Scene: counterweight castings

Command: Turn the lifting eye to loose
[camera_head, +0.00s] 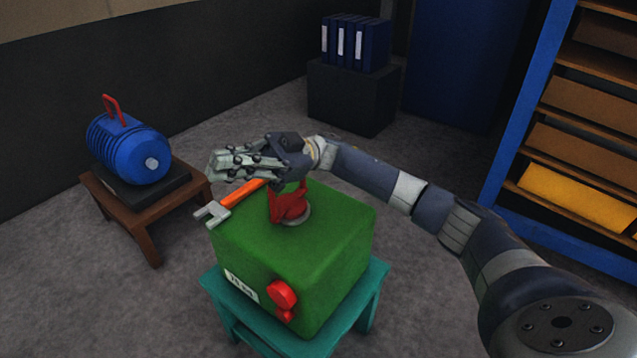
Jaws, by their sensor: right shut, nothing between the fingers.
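A red lifting eye (289,207) stands on a pale round washer on top of the green casting (345,215). Its upper part is partly hidden by my right gripper and wrist. My right gripper (222,166) is shut and empty, above the casting's back left part, its fingers pointing left. It looks to be above the eye; whether they touch cannot be told. A second red round fitting (282,294) sits on the casting's front face, beside a white label (241,286). My left gripper is out of view.
A spanner with an orange handle (241,194) lies at the casting's back left edge, its grey jaw overhanging. A teal stand (375,283) bears the casting. A blue motor (128,150) with a red eye (112,105) stands on a brown table (142,228). Shelving (509,140) stands right.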

